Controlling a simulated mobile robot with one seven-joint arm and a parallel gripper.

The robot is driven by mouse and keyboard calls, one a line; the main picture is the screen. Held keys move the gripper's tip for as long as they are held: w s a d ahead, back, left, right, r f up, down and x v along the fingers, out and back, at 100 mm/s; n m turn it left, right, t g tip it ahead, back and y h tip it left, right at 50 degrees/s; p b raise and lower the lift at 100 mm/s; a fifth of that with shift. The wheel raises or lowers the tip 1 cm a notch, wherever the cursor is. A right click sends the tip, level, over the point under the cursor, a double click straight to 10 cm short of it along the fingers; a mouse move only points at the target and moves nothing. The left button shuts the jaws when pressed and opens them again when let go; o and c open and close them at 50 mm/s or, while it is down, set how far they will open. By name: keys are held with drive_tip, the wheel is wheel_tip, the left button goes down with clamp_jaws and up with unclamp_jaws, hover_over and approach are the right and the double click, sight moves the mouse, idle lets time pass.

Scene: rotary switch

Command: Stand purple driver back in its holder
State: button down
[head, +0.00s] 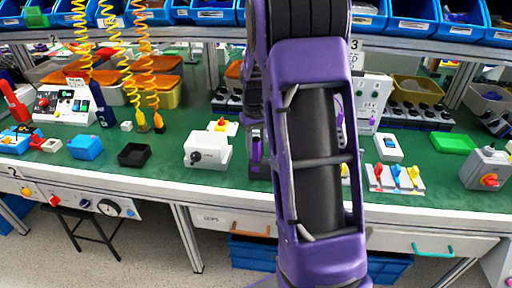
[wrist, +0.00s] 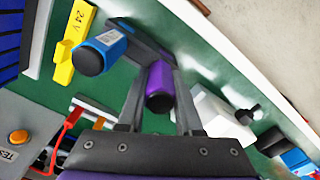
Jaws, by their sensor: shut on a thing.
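The purple driver (wrist: 160,85) is between the two fingers of my gripper (wrist: 160,105) in the wrist view, its dark round end facing the camera. My gripper is shut on it. A dark grey holder (wrist: 138,40) lies just beyond, near the bench's front edge. A blue driver-like handle (wrist: 102,52) with a black end and pale label stands at that holder, left of the purple one. Whether the purple driver's far end is in the holder or above it I cannot tell. In the head view my arm hides most of this spot; a purple part (head: 256,148) shows beside it.
A white box with a black knob (head: 207,151) stands left of my arm, close to the gripper in the wrist view (wrist: 215,115). A black tray (head: 134,154) is farther left. A yellow 24V piece (wrist: 72,40) is nearby. Colored levers (head: 396,178) stand to the right.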

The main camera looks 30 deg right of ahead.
drive_tip(key=c, duration=0.5)
unclamp_jaws()
wheel_tip(320, 180, up, 17)
drive_tip(key=p, duration=0.3)
drive_tip(key=shift+r, duration=0.2)
